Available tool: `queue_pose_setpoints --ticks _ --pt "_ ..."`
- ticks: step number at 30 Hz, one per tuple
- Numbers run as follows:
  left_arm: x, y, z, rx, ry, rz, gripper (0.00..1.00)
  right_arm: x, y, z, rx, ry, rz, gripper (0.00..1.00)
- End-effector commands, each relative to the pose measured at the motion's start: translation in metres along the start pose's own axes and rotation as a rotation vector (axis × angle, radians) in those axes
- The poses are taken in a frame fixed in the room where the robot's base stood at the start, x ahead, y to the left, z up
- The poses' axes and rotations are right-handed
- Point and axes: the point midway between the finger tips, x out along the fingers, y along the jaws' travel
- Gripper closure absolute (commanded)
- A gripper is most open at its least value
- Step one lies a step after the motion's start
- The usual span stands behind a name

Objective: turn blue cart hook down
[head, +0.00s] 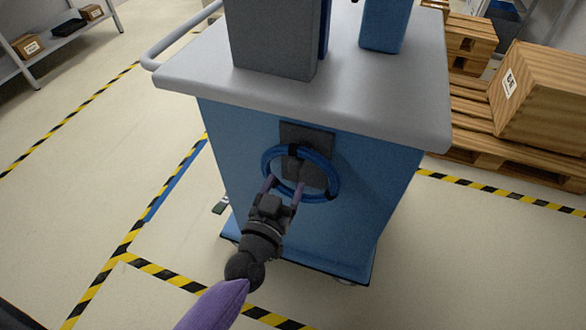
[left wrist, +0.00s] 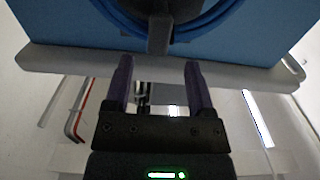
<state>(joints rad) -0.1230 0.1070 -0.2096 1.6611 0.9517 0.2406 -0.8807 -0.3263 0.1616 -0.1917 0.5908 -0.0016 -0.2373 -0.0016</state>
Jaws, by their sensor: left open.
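The blue cart (head: 330,220) stands in front of me with a grey top. On its near face is a dark plate (head: 320,142) with a dark hook (head: 293,150). A blue coil (head: 333,180) hangs around the hook. My left gripper (head: 285,183) is open in front of the lower part of the coil, its purple fingers apart. In the left wrist view the dark hook (left wrist: 159,35) lies just beyond the open fingertips (left wrist: 157,62), with the blue coil (left wrist: 205,22) behind. Whether the fingers touch anything is not clear. My right gripper is not in view.
A dark grey box (head: 272,40) and a blue box (head: 385,22) stand on the cart top. Wooden pallets (head: 470,105) with a crate (head: 545,100) are at right. A shelf (head: 60,45) is at upper left. The floor left of the cart is mostly clear.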

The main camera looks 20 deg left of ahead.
Motion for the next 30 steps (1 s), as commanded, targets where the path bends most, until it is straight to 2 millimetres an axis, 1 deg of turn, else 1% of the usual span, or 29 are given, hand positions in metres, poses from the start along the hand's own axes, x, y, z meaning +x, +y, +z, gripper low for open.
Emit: queue_pose_setpoints --ticks 1,3,6,11,16,17,18,20,21,23,24,26,30 --pt "0.012 0.000 0.003 -0.002 0.001 -0.002 0.29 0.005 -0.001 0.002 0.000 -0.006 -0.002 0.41" --pt "0.024 0.000 0.003 -0.001 0.000 -0.002 0.29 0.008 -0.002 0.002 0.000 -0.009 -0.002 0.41" --pt "0.036 0.000 0.002 0.001 -0.002 0.000 0.29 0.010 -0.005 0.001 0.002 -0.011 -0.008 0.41" --pt "0.043 0.000 0.001 0.000 -0.003 0.001 0.29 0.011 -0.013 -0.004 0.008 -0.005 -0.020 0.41" --pt "0.042 0.000 0.001 0.000 -0.003 0.001 0.29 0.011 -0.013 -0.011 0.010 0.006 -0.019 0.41" --pt "0.042 0.000 0.001 0.000 -0.003 0.001 0.36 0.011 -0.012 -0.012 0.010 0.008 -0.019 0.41" --pt "0.042 0.000 0.001 0.000 -0.003 0.001 0.44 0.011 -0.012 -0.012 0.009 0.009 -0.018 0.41" --pt "0.042 0.000 0.001 0.000 -0.003 0.001 0.57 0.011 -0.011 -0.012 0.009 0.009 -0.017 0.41" --pt "0.042 0.000 0.001 0.000 -0.004 0.001 0.65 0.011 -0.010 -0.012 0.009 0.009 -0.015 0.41" --pt "0.042 0.000 0.001 0.000 -0.004 0.001 0.78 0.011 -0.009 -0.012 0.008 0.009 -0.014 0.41" --pt "0.042 0.000 0.001 0.000 -0.004 0.001 0.87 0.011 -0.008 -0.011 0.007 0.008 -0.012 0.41" --pt "0.042 0.000 0.001 0.001 -0.004 0.001 0.99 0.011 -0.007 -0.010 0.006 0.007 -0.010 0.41" --pt "0.042 0.000 0.001 0.001 -0.004 0.001 1.00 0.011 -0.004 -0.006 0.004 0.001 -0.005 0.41"
